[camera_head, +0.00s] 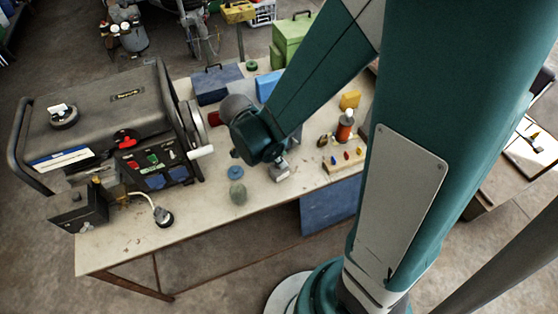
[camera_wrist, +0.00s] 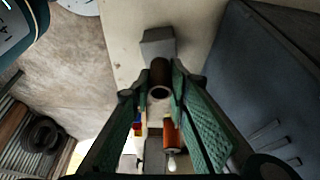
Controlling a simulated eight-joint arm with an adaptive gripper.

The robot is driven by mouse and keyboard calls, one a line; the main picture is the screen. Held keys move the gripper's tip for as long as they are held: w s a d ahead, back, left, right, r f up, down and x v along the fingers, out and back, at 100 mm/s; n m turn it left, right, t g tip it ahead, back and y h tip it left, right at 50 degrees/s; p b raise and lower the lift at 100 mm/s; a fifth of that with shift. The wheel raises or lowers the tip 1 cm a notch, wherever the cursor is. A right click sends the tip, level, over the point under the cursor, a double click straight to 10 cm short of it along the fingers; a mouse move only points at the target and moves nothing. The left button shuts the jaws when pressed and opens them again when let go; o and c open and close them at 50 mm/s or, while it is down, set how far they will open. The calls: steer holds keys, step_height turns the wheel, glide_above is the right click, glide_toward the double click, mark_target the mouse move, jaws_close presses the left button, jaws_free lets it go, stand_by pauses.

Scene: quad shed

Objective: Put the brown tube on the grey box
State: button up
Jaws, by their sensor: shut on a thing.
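In the wrist view the brown tube (camera_wrist: 161,72) is between the two green fingers of my gripper (camera_wrist: 160,86), which are shut on it. Its round open end faces the camera. The grey box (camera_wrist: 157,42) lies just beyond the tube's far end in that view; I cannot tell whether they touch. In the head view the grey box (camera_head: 279,173) is on the bench below the end of my arm. My fingers and the tube cannot be made out clearly there.
A wooden block with coloured pegs (camera_head: 345,161) and an orange bottle (camera_head: 345,128) stand right of the grey box. The generator (camera_head: 110,120) fills the bench's left end. Blue boxes (camera_head: 217,84) stand behind.

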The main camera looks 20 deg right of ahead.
steer(key=shift+f, duration=0.5)
steer(key=shift+f+b, duration=0.2)
steer(key=shift+b, duration=0.1)
steer(key=o, duration=0.8)
steer(key=shift+c, duration=0.2)
steer(key=shift+r+p, duration=0.25)
steer(key=shift+p, duration=0.05)
steer(key=p+v, duration=0.2)
steer(key=v, duration=1)
steer(key=shift+d, duration=0.1)
